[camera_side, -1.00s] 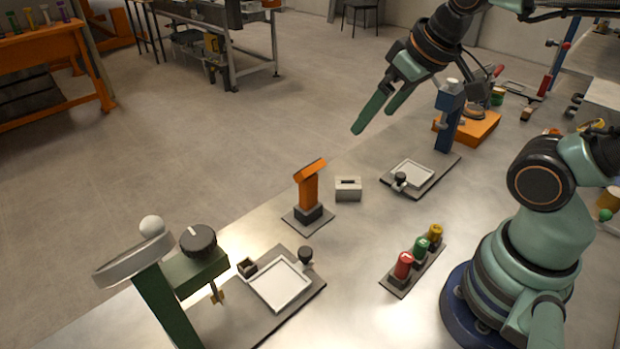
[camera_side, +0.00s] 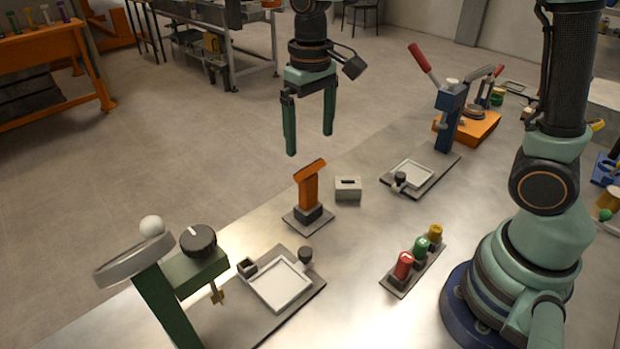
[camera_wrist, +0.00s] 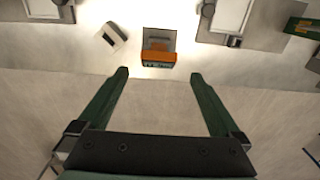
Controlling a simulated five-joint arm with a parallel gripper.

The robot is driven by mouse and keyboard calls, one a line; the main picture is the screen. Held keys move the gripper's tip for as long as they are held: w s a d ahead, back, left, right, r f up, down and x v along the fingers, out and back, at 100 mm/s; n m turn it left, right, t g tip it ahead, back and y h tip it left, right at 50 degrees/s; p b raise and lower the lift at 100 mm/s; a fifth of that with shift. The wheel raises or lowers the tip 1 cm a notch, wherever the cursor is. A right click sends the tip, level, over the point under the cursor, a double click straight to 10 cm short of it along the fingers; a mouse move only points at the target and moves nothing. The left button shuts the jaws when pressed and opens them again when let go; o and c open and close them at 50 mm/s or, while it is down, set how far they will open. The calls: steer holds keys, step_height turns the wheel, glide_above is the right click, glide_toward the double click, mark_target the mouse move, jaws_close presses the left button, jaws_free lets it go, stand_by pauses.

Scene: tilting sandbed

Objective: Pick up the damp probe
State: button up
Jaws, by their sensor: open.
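The orange T-shaped tool (camera_side: 309,184), which I take to be the damp probe, stands upright in a dark holder (camera_side: 309,214) on a small grey plate. In the wrist view the orange tool (camera_wrist: 158,57) shows from above, near the top centre, beyond my fingertips. My gripper (camera_side: 310,143) is open and empty, with its two green fingers pointing down. It hangs above the orange tool in the side view, apart from it. In the wrist view the open gripper (camera_wrist: 160,75) has nothing between its fingers. The tool's lower end is hidden in the holder.
A small grey slotted box (camera_side: 348,188) sits just right of the orange tool. Trays stand on both sides, with a green stand (camera_side: 170,300) at front left and a blue press (camera_side: 450,115) at back right. Red, green and yellow knobs (camera_side: 420,247) stand nearer my base.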

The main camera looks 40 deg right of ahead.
glide_above(310, 206)
steer(key=f, duration=1.2)
steer(key=shift+w+d+f, duration=0.15)
steer(key=shift+w+d, duration=0.2)
steer(key=c, duration=1.2)
